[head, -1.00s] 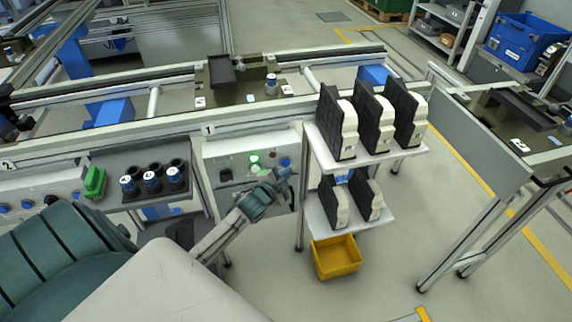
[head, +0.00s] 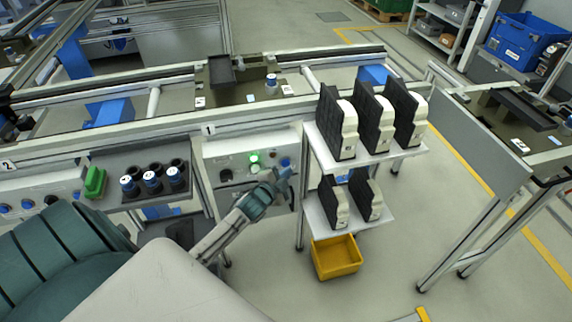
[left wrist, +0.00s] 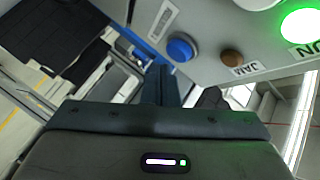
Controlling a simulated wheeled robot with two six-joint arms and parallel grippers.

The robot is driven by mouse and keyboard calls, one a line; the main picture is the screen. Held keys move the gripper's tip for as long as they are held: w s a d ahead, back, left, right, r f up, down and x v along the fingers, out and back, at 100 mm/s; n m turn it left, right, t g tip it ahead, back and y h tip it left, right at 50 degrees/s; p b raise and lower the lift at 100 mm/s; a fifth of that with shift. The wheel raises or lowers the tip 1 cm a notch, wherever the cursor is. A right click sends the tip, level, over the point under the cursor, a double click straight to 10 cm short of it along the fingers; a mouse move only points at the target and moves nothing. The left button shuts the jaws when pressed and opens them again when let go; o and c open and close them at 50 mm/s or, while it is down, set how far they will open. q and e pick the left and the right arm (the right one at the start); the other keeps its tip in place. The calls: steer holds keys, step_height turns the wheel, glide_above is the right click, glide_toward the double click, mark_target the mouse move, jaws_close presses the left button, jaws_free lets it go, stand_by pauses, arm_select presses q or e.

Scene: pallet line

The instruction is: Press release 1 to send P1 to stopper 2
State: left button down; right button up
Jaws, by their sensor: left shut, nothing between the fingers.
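The station 1 control panel (head: 226,161) is below the label 1 (head: 208,129). It has a lit green lamp (head: 254,158) and a blue button (head: 285,162) near its right end. My left gripper (head: 280,176) is shut and empty, just in front of the panel below the blue button. In the wrist view its fingers (left wrist: 160,86) look apart from the button. A pallet (head: 233,93) stands on the line behind; its name is not readable.
Close to the right of the gripper is a white two-level rack (head: 388,156) with several black-and-white parts. A yellow bin (head: 336,257) is below it. A dark holder (head: 140,162) with blue-topped cylinders is to the left. The floor in front of the rack is open.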

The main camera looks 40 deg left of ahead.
arm_select(q)
steer(key=shift+w+a, duration=0.1)
steer(key=shift+w+a, duration=0.15)
steer(key=shift+a, duration=0.05)
steer(key=shift+w+a+p, duration=0.3)
steer(key=shift+a+p, duration=0.05)
stand_by(0.8)
stand_by(0.5)
steer(key=shift+s+d, duration=0.55)
steer(key=shift+d, duration=0.1)
